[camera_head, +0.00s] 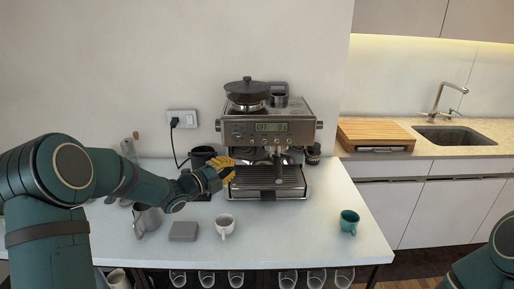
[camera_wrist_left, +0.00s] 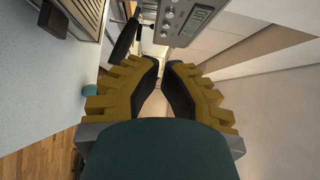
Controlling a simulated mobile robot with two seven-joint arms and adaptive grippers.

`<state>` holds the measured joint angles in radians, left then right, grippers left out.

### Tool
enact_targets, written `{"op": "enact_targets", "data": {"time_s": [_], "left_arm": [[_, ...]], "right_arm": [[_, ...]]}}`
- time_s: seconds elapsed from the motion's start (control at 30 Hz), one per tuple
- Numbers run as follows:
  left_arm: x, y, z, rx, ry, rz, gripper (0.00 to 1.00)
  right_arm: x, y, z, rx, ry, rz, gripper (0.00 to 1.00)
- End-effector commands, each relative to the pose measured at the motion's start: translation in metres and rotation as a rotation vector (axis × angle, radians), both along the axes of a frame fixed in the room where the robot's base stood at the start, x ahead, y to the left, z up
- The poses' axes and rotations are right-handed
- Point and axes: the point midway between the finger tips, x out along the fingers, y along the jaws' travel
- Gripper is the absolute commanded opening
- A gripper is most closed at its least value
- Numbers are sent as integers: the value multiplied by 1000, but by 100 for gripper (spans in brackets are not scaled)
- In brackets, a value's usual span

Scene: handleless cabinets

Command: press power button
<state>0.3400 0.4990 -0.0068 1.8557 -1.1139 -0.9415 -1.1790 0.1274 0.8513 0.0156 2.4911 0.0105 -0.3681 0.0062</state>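The silver coffee machine (camera_head: 268,135) stands at the back of the white counter. Its front panel has a small lit display (camera_head: 272,127) that seems to begin with "OFF", with small knobs and buttons around it. The power button is too small to single out. My left gripper (camera_head: 232,170) is just left of the machine, below panel height, its yellow fingers apart and empty. In the left wrist view, the gripper (camera_wrist_left: 162,64) has a narrow gap between its dark pads, and the machine's panel (camera_wrist_left: 185,18) shows beyond them, tilted. My right gripper is not in view.
A white cup (camera_head: 225,225), a grey block (camera_head: 184,231) and a metal pitcher (camera_head: 148,220) stand at the front left. A teal mug (camera_head: 349,222) is at the right. A dark container (camera_head: 202,157) stands behind the left gripper.

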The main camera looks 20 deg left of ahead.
Motion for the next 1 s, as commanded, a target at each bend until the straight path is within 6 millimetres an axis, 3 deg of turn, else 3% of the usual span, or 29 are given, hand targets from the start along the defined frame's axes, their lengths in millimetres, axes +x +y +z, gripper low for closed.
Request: {"op": "enact_targets", "data": {"time_s": [0.3,0.47,0.93,1.0], "left_arm": [[1,0,0,0,1,0,0],[11,-6,0,0,1,-1,0],[88,-50,0,0,1,-2,0],[98,-46,0,0,0,1,0]], "right_arm": [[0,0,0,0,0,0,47],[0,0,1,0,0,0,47],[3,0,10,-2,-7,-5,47],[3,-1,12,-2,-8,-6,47]]}}
